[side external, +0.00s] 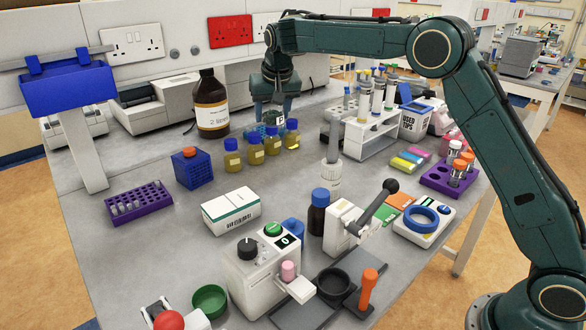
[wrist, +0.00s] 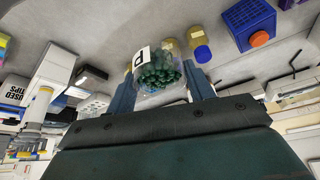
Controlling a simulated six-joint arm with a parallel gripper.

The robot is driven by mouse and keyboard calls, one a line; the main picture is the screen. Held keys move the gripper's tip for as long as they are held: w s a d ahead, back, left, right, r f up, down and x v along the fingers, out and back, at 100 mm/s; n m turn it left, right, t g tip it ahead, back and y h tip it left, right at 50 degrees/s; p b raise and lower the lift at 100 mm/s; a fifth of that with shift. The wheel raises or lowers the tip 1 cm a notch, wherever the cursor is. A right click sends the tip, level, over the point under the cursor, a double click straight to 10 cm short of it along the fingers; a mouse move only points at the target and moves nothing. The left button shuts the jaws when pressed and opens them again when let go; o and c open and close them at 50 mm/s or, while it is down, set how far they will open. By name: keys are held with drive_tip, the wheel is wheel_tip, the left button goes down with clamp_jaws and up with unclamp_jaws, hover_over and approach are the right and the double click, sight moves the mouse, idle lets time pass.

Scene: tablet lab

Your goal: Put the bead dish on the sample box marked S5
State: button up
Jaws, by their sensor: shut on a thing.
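My gripper (side external: 270,112) is at the back of the bench, beside the brown bottle and behind the yellow vials. In the wrist view my gripper (wrist: 161,86) has its fingers on both sides of the bead dish (wrist: 157,70), a clear round container of dark green beads with a white label marked P. In the side view the dish is small and mostly hidden, with its pale label (side external: 281,121) showing. I cannot read S5 on any box. A white box (side external: 231,211) with a green stripe and small unreadable print lies on the bench left of centre.
Several yellow vials with blue caps (side external: 256,152) stand just in front of my gripper. A large brown bottle (side external: 211,105) is to the left, a white tube rack (side external: 365,135) to the right. Bare bench (side external: 280,185) lies behind the white box.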

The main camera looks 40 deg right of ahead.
drive_tip(key=m, duration=0.1)
hover_over(230, 197)
drive_tip(key=s, duration=0.1)
wheel_tip(230, 197, down, 5)
drive_tip(key=shift+h, duration=0.3)
drive_tip(key=shift+s+a+f, duration=0.1)
drive_tip(key=shift+a+f, duration=0.05)
drive_tip(key=shift+f, duration=1.2)
drive_tip(key=shift+s+a+f, duration=0.1)
drive_tip(key=shift+f, duration=1.3)
drive_tip(key=shift+a+f, duration=0.15)
drive_tip(key=shift+f, duration=1.2)
drive_tip(key=o, duration=1)
drive_tip(key=shift+f, duration=0.15)
drive_tip(key=v, duration=1.2)
drive_tip(key=shift+w+r, duration=0.1)
drive_tip(key=shift+r, duration=0.15)
